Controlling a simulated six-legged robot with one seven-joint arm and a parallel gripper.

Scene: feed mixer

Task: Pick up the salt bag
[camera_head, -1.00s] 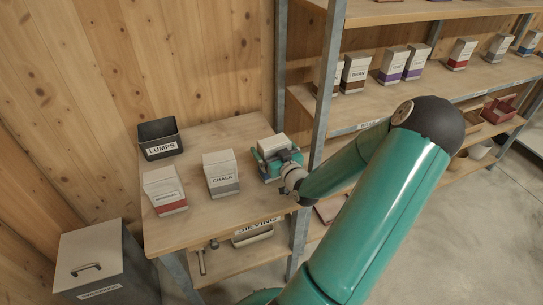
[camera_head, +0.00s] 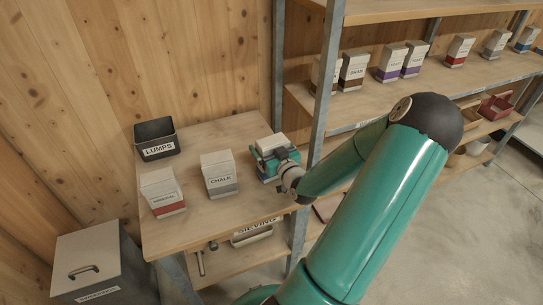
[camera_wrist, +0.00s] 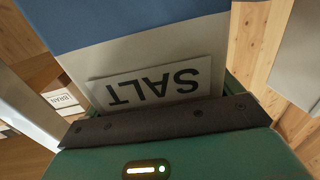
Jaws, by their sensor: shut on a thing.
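The salt bag (camera_wrist: 140,45) fills the upper part of the wrist view, white with a blue band and a label reading SALT upside down. My gripper (camera_wrist: 165,125) is shut on it, with the dark jaw edge against the label side. In the head view my gripper (camera_head: 277,155) is at the right end of the wooden table, beside the shelf post. The pale top of the salt bag (camera_head: 270,142) shows between the jaws; its lower part is mostly hidden by the gripper. I cannot tell whether it touches the table.
On the table (camera_head: 232,212) stand a chalk bag (camera_head: 219,174), a bag with a red band (camera_head: 163,192) and a dark LUMPS bin (camera_head: 157,140). A metal shelf post (camera_head: 322,95) rises close to my gripper. Shelves (camera_head: 440,85) with several bags are at right.

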